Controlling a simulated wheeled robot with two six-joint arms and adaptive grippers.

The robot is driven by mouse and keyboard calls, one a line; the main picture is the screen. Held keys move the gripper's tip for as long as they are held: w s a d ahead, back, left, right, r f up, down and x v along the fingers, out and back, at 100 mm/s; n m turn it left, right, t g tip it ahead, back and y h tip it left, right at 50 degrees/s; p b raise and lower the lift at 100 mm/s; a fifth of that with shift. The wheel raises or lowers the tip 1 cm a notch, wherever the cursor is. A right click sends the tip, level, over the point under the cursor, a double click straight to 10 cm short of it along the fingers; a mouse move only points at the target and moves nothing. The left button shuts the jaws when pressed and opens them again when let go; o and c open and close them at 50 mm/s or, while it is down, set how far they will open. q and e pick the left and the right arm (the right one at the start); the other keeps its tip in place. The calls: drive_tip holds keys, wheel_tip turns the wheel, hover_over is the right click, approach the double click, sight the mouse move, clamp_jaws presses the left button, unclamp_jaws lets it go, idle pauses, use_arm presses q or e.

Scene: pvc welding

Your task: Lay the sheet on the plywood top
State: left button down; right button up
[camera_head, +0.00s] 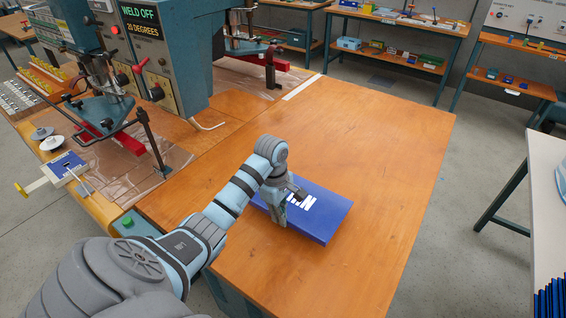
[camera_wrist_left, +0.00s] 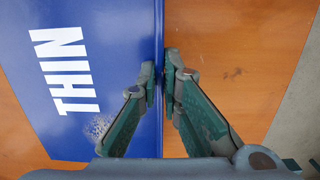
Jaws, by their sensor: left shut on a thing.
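The blue sheet (camera_head: 328,212) is flat, with white lettering, over the near part of the orange-brown plywood top (camera_head: 350,125). I cannot tell whether it rests on the wood or is just above it. In the left wrist view the sheet (camera_wrist_left: 110,35) reads "THIN", and the plywood (camera_wrist_left: 232,50) shows to its right. My left gripper (camera_head: 280,222) is shut on the sheet's near-left edge, with one finger on each side of that edge in the left wrist view (camera_wrist_left: 160,80). The gripper hides part of the lettering. My right gripper is not in view.
A teal welding machine (camera_head: 175,60) with a "WELD OFF" display stands at the left, with red bars and clear film by it. The plywood beyond and right of the sheet is bare. A white table (camera_head: 545,170) stands at the right. Workbenches line the back.

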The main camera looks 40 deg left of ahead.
sight(281, 233)
use_arm(q)
wheel_tip(281, 233, down, 2)
drive_tip(key=shift+f, duration=0.1)
drive_tip(key=shift+s+d+f, duration=0.1)
drive_tip(key=shift+s+f, duration=0.05)
drive_tip(key=shift+f, duration=0.4)
drive_tip(key=shift+s+f, duration=0.15)
drive_tip(key=shift+f, duration=0.4)
drive_tip(key=shift+w+f, duration=0.15)
drive_tip(key=c, duration=1.8)
unclamp_jaws()
